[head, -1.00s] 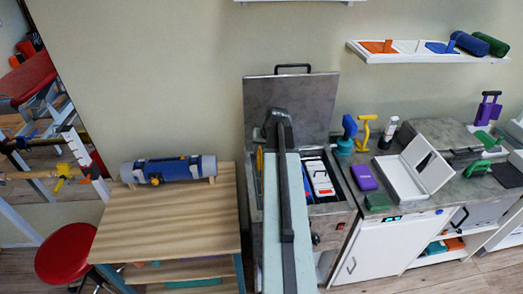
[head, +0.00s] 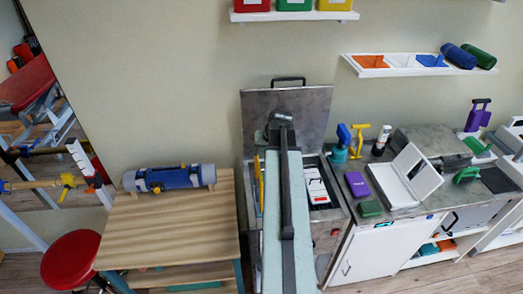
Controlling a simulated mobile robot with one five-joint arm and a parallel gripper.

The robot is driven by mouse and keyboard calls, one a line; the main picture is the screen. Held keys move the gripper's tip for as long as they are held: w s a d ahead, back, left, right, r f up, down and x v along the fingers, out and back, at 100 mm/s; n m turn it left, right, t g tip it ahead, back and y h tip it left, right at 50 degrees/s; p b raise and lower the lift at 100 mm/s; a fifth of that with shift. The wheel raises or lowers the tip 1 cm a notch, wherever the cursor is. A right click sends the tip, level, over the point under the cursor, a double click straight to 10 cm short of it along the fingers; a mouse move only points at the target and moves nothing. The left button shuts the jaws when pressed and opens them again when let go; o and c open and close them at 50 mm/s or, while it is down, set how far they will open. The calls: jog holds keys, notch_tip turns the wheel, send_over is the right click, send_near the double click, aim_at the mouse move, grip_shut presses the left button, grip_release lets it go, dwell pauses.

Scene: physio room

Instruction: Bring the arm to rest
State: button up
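My gripper (head: 279,124) shows in the head view at the far end of my long arm, in front of the raised grey lid of a metal unit. My arm runs straight up the picture from the bottom edge and covers the middle of the unit's open top. The gripper's fingers are too small and too hidden to tell whether they are open, and I see nothing clearly held.
The open metal unit (head: 331,217) holds white and dark packs. A wooden table (head: 160,225) with a blue-grey roller (head: 172,177) stands left, a red stool (head: 71,259) beside it. The right counter (head: 380,228) carries a purple box (head: 357,184) and a white case (head: 405,178). Shelves hang above.

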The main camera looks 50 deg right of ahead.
jog(key=shift+f, duration=0.1)
jog(key=w+a+f+n+y+b, duration=0.1)
jog(key=w+a+f+n+b, duration=0.1)
jog(key=w+a, duration=0.5)
jog(key=w+a+f+n+b, duration=0.1)
jog(key=w+a+f+b, duration=0.15)
jog(key=a, duration=0.85)
jog(key=w+a+f+n+y+b, duration=0.1)
jog(key=w+a+f+n+b, duration=0.2)
jog(key=a, duration=0.6)
jog(key=s+a+f+n+g+b, duration=0.1)
jog(key=a+f+n+g+b, duration=0.25)
jog(key=a, duration=1.45)
jog(key=s+a+f+m+g, duration=0.1)
jog(key=s+a+f, duration=0.1)
jog(key=s, duration=0.5)
jog(key=shift+f+h, duration=0.2)
jog(key=shift+h, duration=0.2)
